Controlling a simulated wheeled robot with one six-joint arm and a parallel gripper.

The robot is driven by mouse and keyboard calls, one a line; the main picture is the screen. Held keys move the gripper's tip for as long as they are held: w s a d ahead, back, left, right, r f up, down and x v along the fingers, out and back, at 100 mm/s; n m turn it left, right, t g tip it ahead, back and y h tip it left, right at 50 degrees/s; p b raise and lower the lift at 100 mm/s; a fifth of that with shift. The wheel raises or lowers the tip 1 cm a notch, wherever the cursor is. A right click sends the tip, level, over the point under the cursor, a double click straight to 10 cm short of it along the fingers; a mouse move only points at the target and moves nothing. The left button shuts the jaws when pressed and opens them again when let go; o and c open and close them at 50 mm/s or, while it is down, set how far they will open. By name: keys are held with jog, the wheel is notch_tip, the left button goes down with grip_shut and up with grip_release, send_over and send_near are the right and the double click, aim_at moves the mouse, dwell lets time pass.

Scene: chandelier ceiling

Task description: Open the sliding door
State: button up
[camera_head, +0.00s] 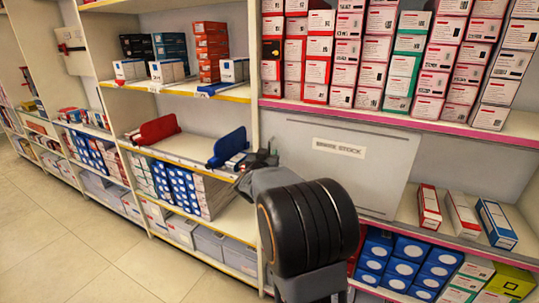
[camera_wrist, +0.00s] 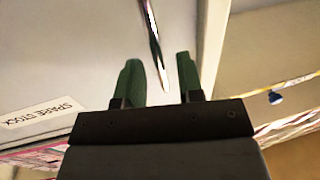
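The sliding door (camera_head: 375,165) is a flat grey panel with a "SPARE STOCK" label (camera_head: 339,148), set in the shelf unit below the pink edge. In the wrist view the door (camera_wrist: 60,60) fills the left side, its label upside down. A thin metallic bar handle (camera_wrist: 152,38) runs down near the door's edge. My gripper (camera_head: 258,160) is at the door's left edge in the head view. In the wrist view my gripper (camera_wrist: 159,75) is open, with green fingers on either side of the bar's lower end. A gap shows beside each finger; contact is not clear.
A shelf post (camera_head: 254,75) stands just left of the door. A blue holder (camera_head: 228,147) and a red holder (camera_head: 152,130) sit on the left shelf. Boxes (camera_head: 465,215) lie right of the door, and blue boxes (camera_head: 400,262) below. Floor (camera_head: 70,235) is clear at left.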

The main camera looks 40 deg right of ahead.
jog(key=shift+x, duration=0.95)
grip_shut()
